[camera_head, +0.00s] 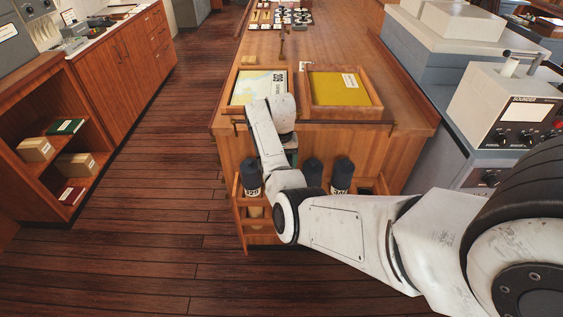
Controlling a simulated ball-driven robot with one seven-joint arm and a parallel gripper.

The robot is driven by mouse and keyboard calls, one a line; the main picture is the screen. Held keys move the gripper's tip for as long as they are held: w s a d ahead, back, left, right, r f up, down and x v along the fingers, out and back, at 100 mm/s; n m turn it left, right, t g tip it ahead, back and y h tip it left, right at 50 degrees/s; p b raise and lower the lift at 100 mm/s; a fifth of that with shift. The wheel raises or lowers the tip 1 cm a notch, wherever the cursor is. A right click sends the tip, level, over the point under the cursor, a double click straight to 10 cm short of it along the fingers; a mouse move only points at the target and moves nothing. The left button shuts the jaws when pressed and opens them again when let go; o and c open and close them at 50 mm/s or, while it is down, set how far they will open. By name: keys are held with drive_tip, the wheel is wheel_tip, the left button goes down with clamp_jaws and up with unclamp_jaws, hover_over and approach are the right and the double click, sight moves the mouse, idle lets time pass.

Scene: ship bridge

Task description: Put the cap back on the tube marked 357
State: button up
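A wooden rack (240,213) stands at the near end of the long wooden counter. It holds dark tubes with pale number labels: a left tube (251,176), a middle tube (313,172) and a right tube (342,176). The labels are too small to read surely, so I cannot tell which one is marked 357. My white arm crosses in front of the rack and hides part of it. Its wrist is bent over the counter's near edge. Only a dark bit of my gripper (291,152) seems to show below the wrist; its fingers are hidden. No loose cap can be made out.
Two shallow wooden trays lie on the counter's near end; the left tray (234,109) holds a chart, the right tray (345,114) a yellow folder (338,89). A grey instrument box (505,105) stands at right. A shelf cabinet (97,125) stands left. The floor between is clear.

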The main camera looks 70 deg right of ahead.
drive_tip(key=shift+f, duration=1)
idle(1.8)
drive_tip(key=o, duration=1.1)
drive_tip(key=shift+c, duration=0.2)
drive_tip(key=shift+r, duration=0.1)
drive_tip(key=shift+r+p, duration=3.4)
drive_tip(key=shift+r, duration=0.05)
clamp_jaws()
